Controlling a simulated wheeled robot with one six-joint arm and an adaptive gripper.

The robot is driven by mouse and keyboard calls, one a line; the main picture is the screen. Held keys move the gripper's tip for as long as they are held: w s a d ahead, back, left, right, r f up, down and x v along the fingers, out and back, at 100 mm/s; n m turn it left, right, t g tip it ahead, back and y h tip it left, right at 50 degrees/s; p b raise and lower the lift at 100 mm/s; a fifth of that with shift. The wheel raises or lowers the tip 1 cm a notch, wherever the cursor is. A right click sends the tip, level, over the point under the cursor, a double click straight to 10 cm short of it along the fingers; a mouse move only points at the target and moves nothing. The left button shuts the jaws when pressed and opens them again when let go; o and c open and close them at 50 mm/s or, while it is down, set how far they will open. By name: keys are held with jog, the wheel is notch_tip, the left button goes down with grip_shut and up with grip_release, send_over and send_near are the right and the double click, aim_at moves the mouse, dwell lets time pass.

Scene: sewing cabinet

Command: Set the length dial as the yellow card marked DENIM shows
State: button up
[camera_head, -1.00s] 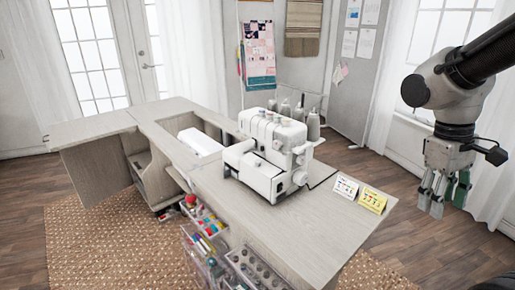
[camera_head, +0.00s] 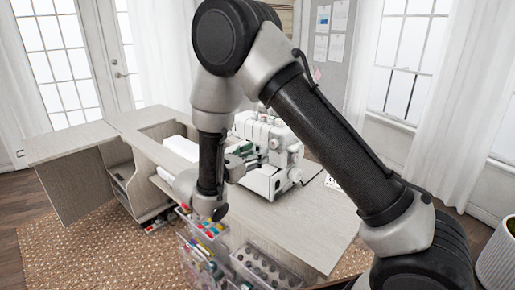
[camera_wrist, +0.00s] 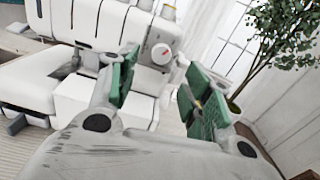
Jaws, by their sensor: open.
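The white sewing machine (camera_head: 265,132) stands on the cabinet top. It also fills the upper left of the wrist view (camera_wrist: 95,65). A round white dial (camera_wrist: 161,53) with a small red mark shows on it there, between and beyond my fingers; I cannot tell whether it is the length dial or read its setting. A round knob (camera_head: 295,174) shows at the machine's right end in the head view. My gripper (camera_wrist: 160,74) is open and empty, its green pads apart, in front of the machine. The yellow DENIM card is hidden behind my arm.
A sliver of a white card (camera_head: 332,184) shows beside my arm on the cabinet top (camera_head: 290,225). Clear bins (camera_head: 205,262) of sewing supplies stand below the front edge. A leafy plant (camera_wrist: 285,35) is at the right of the wrist view. The front right top is clear.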

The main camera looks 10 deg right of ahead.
aim_at(272, 145)
jog(key=x, duration=0.7)
jog(key=shift+w+d, duration=0.1)
jog(key=shift+d, duration=0.1)
jog(key=shift+c, duration=0.3)
jog(key=c, duration=1)
